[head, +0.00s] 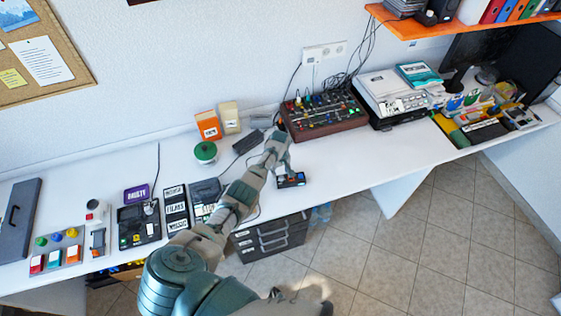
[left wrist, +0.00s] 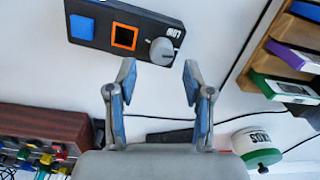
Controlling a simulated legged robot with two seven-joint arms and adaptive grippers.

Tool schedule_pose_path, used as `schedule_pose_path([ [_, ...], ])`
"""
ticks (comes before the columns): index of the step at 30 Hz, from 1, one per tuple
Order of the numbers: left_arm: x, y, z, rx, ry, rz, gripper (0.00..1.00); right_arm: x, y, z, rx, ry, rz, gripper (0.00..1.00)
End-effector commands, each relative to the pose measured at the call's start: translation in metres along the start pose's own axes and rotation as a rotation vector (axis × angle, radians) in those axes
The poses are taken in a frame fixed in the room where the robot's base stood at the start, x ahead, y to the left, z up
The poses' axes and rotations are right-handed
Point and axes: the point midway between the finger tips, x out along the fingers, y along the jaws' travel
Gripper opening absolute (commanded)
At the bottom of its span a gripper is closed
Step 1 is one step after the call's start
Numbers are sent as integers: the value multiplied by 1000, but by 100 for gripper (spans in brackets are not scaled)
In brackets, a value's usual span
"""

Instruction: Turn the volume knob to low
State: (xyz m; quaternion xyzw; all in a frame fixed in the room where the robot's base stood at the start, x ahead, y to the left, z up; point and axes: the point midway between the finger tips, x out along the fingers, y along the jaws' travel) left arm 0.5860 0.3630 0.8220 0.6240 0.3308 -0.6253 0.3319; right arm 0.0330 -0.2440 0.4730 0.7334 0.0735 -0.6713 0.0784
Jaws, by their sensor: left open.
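A small dark control box (head: 291,180) lies near the front edge of the white desk. In the left wrist view the box (left wrist: 100,20) has a blue square, an orange-framed square and a round grey volume knob (left wrist: 162,51) at one end. The word LOW appears upside down beside the knob; I cannot tell exactly where the knob points. My left gripper (left wrist: 159,70) is open, its fingertips apart on either side just below the knob in the picture, with nothing between them. My right gripper is not in view.
A wood-sided mixer (head: 325,116) with coloured knobs stands behind the box. A green-lidded tub (head: 205,152) and dark devices (head: 138,226) stand to the left. A white machine (head: 390,92) is at the right. The desk right of the box is clear.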

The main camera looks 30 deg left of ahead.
Motion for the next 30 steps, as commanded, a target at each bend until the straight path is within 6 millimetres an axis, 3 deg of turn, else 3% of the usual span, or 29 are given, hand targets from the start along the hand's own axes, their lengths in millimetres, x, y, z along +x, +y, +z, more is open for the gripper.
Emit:
schedule_pose_path([
  [12,-80,0,-1,0,1,0,51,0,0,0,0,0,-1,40],
  [18,-94,0,-1,0,0,-2,51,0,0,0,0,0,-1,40],
  [27,-96,0,-2,8,3,1,51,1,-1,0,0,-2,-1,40],
  [30,-114,4,-12,128,45,30,51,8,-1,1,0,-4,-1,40],
])
